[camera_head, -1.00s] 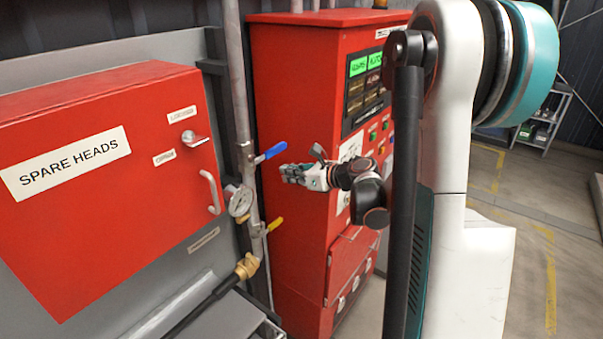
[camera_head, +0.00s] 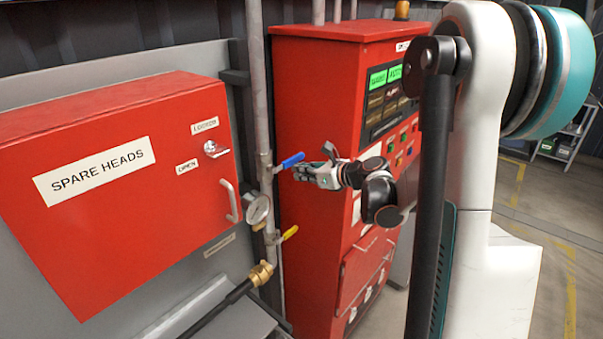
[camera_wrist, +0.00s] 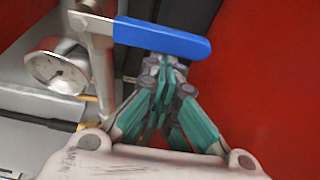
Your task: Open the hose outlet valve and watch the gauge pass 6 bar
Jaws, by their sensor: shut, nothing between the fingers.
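A blue valve lever (camera_head: 289,161) sticks out to the right from a grey vertical pipe (camera_head: 266,185). It also shows across the top of the wrist view (camera_wrist: 162,37). A round pressure gauge (camera_head: 258,211) sits on the pipe below it; in the wrist view its dial (camera_wrist: 58,72) is too small to read. A yellow lever (camera_head: 288,233) is lower on the pipe, above a brass hose coupling (camera_head: 262,273). My gripper (camera_head: 297,172) is shut and empty, just below and right of the blue lever. In the wrist view its fingertips (camera_wrist: 163,68) appear close under the lever; contact is unclear.
A red SPARE HEADS cabinet (camera_head: 130,190) with a handle stands left of the pipe. A tall red pump control cabinet (camera_head: 315,110) with lit green displays stands right behind my gripper. A black hose (camera_head: 218,308) runs down left. Open floor lies at the right.

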